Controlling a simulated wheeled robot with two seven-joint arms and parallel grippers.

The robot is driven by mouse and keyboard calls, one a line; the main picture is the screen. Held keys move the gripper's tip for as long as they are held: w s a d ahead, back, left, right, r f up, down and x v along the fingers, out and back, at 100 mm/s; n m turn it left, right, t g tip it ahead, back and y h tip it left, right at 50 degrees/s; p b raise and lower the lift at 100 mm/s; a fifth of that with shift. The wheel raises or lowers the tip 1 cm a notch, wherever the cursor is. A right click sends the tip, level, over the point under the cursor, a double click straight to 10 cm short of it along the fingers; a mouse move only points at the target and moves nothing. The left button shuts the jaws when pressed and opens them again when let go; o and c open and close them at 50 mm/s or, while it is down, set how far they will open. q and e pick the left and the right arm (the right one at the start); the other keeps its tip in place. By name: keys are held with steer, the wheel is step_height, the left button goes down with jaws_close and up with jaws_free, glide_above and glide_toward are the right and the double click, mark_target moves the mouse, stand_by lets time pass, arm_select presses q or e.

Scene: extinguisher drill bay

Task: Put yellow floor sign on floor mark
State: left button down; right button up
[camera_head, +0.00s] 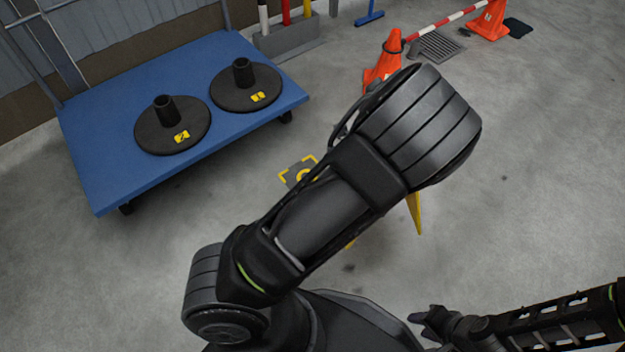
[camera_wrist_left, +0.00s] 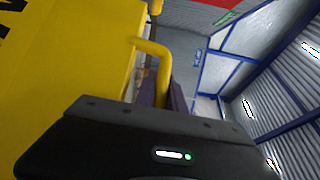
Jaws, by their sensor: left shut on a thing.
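The yellow floor sign (camera_wrist_left: 75,70) fills the left of the left wrist view, with black lettering at its edge. My left gripper (camera_wrist_left: 168,92) is shut on the sign's yellow bar handle (camera_wrist_left: 163,65). In the head view my left arm hides that gripper and most of the sign; only slim yellow parts (camera_head: 415,213) show beside the arm. The floor mark (camera_head: 299,173), a dark patch with yellow corner lines, is partly hidden by the arm's left side. My right gripper (camera_head: 426,320) is low at the right, apart from the sign; its jaw opening is unclear.
A blue platform cart (camera_head: 105,180) with two black round bases (camera_head: 172,138) stands at the left. An orange cone (camera_head: 384,62) stands behind my arm; another cone (camera_head: 489,22) and a striped bar (camera_head: 447,20) are farther back. The floor at right is clear.

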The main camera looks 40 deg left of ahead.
arm_select(q)
steer(key=shift+a+r, duration=0.1)
steer(key=shift+w+a+f, duration=0.2)
steer(key=shift+a+f, duration=0.05)
steer(key=shift+a, duration=0.15)
steer(key=a, duration=0.2)
steer(key=w+a+f+n+y, duration=0.1)
steer(key=a, duration=0.1)
steer(key=a+f+y, duration=0.1)
steer(key=a, duration=0.1)
steer(key=shift+w+a+f+b, duration=0.1)
steer(key=shift+w+a+b, duration=0.1)
steer(key=shift+w+b, duration=0.2)
steer(key=a+n+g+y+b, duration=0.1)
steer(key=a+n+y, duration=0.3)
steer(key=a, duration=2)
steer(key=shift+a+r+g+y, duration=0.3)
steer(key=shift+g+y, duration=0.2)
steer(key=shift+y, duration=0.4)
step_height(320, 180, down, 6)
steer(key=b, duration=0.2)
steer(key=shift+f+b, duration=0.15)
steer(key=shift+b, duration=0.2)
